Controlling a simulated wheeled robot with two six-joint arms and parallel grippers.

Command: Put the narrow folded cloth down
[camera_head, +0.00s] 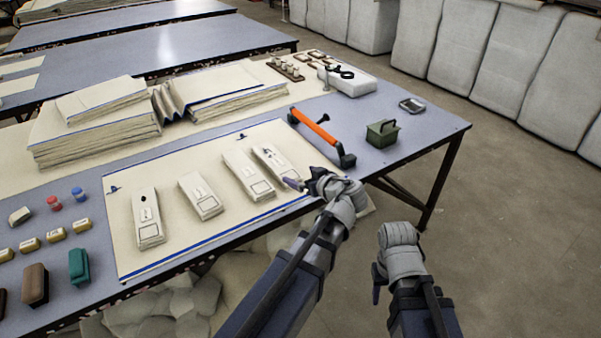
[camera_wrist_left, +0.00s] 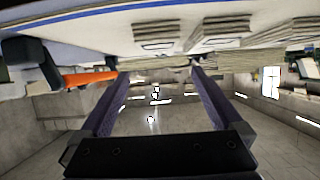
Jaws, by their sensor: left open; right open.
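Several narrow folded cream cloths lie in a row on a cream mat (camera_head: 170,246) with blue edges. The rightmost narrow folded cloth (camera_head: 270,158) is nearest my left gripper (camera_head: 297,184). That gripper is open and empty beside the cloth's near end, at the table's front edge. In the left wrist view the fingers (camera_wrist_left: 157,75) stand wide apart with nothing between them, and folded cloths (camera_wrist_left: 220,32) show upside down beyond them. My right gripper (camera_head: 379,284) hangs off the table's front side, over the floor; its fingers are mostly hidden and no cloth shows in it.
An orange-handled tool (camera_head: 315,128) lies right of the mat, and a green box (camera_head: 382,133) beyond it. Thick cloth stacks (camera_head: 95,130) stand behind the mat. Small colored blocks (camera_head: 79,266) sit at left. The table's right end (camera_head: 430,128) has bare room.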

